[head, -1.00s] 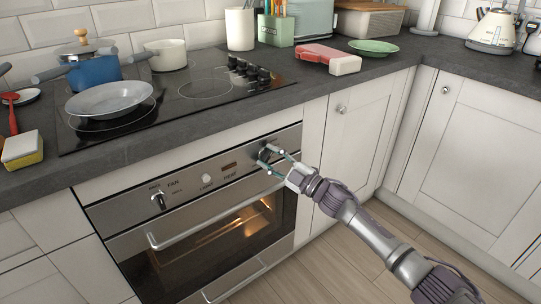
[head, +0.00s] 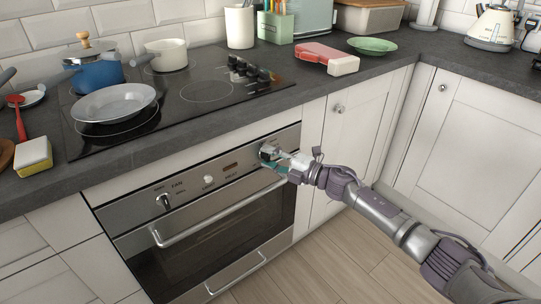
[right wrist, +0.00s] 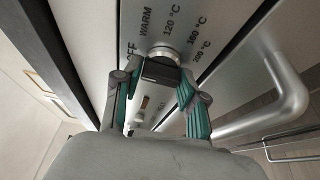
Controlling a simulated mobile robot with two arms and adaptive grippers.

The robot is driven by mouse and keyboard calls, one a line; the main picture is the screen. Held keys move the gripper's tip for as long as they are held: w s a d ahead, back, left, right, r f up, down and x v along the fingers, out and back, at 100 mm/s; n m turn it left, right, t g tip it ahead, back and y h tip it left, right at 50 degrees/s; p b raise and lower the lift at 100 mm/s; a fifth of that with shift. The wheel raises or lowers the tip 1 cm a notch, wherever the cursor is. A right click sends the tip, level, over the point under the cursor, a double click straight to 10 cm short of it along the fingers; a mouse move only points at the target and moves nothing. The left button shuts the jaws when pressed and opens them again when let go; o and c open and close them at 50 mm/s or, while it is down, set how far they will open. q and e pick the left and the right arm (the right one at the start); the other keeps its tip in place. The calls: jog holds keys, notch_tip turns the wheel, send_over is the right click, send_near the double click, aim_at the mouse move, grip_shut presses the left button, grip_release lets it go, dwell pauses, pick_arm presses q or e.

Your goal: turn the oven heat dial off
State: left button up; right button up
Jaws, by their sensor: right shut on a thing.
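The heat dial (head: 267,151) is at the right end of the steel oven panel. In the right wrist view the dial (right wrist: 163,58) has a silver base and a dark grip, with OFF, WARM and temperature marks around it. My right gripper (head: 272,160) is at the dial; in the right wrist view its teal-padded fingers (right wrist: 158,84) are closed on either side of the grip. I cannot tell which mark the dial points at. The oven (head: 205,245) is shut and its window is dark. My left gripper is not in view.
The oven handle (head: 215,212) juts out just below the panel. The fan knob (head: 163,201) and a round white button (head: 208,180) are left of the dial.

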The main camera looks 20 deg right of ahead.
jog(key=shift+f, duration=0.1)
dwell(0.4)
jog(key=o, duration=1.1)
jog(key=v, duration=1.2)
